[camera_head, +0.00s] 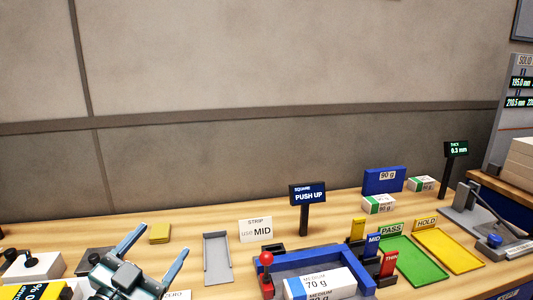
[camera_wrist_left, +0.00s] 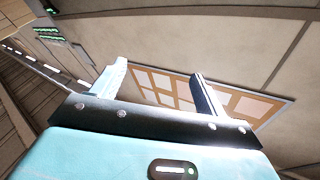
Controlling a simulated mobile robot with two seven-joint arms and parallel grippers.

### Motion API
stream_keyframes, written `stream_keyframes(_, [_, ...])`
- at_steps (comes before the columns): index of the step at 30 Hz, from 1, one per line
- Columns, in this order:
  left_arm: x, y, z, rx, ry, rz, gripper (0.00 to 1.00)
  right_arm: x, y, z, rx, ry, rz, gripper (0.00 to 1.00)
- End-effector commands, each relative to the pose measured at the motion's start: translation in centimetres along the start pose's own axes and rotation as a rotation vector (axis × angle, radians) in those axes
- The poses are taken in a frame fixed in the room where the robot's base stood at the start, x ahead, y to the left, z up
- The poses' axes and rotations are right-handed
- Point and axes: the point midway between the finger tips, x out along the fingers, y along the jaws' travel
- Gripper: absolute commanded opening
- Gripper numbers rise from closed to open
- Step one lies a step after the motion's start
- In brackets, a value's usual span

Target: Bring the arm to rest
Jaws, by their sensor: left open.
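My left gripper (camera_head: 164,239) is at the lower left of the head view, over the front left part of the wooden table (camera_head: 340,218). Its two light-blue fingers are spread wide apart and nothing is between them. In the left wrist view the fingers of the left gripper (camera_wrist_left: 160,76) stand open and empty, facing a wall and a panel of tan rectangles (camera_wrist_left: 170,92). My right gripper is in neither view.
A blue squaring frame (camera_head: 265,290) holds reams (camera_head: 322,283). Green (camera_head: 415,262) and yellow (camera_head: 450,250) mats lie farther right.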

Motion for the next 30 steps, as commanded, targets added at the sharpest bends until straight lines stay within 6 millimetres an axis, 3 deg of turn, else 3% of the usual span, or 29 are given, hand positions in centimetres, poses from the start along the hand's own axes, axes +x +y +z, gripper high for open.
stream_keyframes(3, [-3.8, 0.9, 5.9, -0.117, -0.317, -0.132, 0.74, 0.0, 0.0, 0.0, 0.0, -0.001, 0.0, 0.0])
stream_keyframes(6, [-8.4, 2.8, 10.3, -0.188, -0.604, -0.167, 0.74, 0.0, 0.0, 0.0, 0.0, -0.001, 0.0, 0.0])
stream_keyframes(9, [-12.8, 5.1, 13.1, -0.238, -0.839, -0.147, 0.74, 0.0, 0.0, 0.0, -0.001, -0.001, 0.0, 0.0])
stream_keyframes(16, [-20.3, 9.5, 15.4, -0.312, -1.177, -0.039, 0.74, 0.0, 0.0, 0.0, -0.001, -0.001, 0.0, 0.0])
stream_keyframes(26, [-28.4, 14.4, 14.8, -0.402, -1.491, 0.163, 0.74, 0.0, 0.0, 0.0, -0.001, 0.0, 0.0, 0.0])
stream_keyframes(30, [-26.9, 15.4, 16.9, -0.393, -1.401, 0.156, 0.74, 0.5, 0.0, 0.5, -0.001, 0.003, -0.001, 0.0])
